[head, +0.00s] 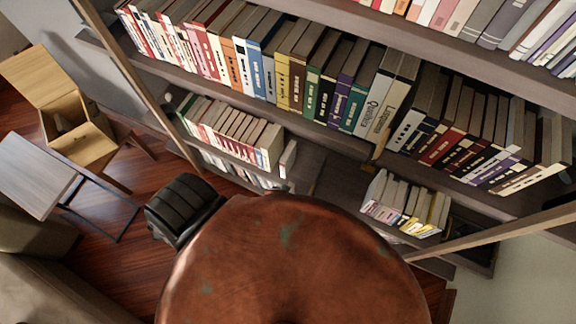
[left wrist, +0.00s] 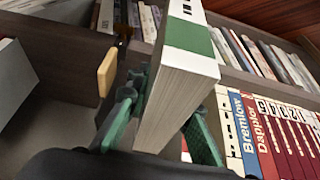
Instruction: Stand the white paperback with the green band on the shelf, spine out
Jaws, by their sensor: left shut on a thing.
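The white paperback with the green band (left wrist: 178,88) is in my left gripper (left wrist: 165,122) in the left wrist view. The green fingers are shut on either side of it. Its page edges face the camera, and the green band crosses its far part. The spine lettering is not readable from here. In the head view I cannot make out the paperback or the left gripper. The lower shelf (head: 335,190) there has a bare stretch between two groups of books. My right gripper is in neither view.
A row of red-spined books (left wrist: 285,135) is at the right in the left wrist view. A small wooden piece (left wrist: 107,72) is left of the paperback. In the head view a large round copper-coloured surface (head: 290,265) hides the lower middle. A wooden box (head: 78,135) is at the left.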

